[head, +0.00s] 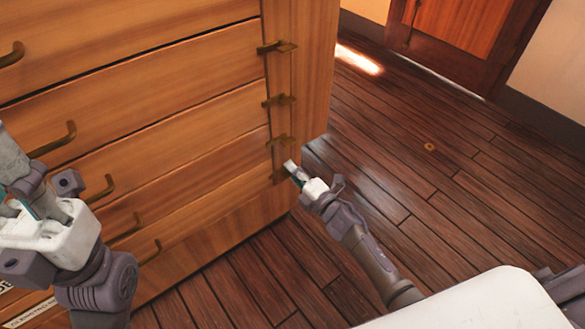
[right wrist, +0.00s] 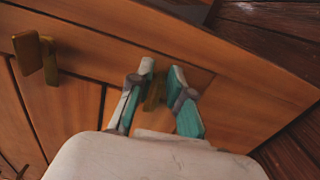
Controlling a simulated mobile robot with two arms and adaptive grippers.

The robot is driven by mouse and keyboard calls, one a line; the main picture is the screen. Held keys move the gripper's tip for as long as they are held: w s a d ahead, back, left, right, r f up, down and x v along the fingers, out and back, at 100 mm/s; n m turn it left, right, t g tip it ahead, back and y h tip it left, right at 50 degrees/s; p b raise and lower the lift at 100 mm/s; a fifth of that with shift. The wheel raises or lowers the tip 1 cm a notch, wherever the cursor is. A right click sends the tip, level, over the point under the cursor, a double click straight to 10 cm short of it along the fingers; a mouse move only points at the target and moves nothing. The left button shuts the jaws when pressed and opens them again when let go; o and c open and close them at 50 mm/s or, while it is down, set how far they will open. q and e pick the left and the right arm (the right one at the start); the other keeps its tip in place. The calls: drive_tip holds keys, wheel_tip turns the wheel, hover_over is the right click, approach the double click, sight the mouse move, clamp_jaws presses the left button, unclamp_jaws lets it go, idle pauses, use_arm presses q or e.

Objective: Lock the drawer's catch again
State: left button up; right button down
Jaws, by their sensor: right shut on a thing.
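The wooden drawer cabinet (head: 170,100) fills the left of the head view, its visible drawer fronts looking shut. Small brass catches run down the post at its right edge. My right gripper (head: 290,168) is at the lowest visible catch (head: 278,176), which it partly hides. In the right wrist view, its two teal-lined fingers (right wrist: 160,85) are on either side of this brass catch (right wrist: 153,93), shut on it. The catch's exact angle is hard to tell. My left gripper (head: 30,212) is at the left, in front of the drawers; its fingers do not show clearly.
Three more catches stand above, the nearest (head: 280,140) just over my right gripper. Another catch also shows in the right wrist view (right wrist: 35,58). Brass handles (head: 125,230) project from the drawers. The plank floor (head: 440,200) to the right is mostly clear, up to a wooden door (head: 460,25).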

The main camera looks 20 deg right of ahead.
drive_tip(key=shift+f+m, duration=0.15)
drive_tip(key=shift+m, duration=0.25)
drive_tip(key=c, duration=1.3)
unclamp_jaws()
drive_tip(key=v, duration=1.2)
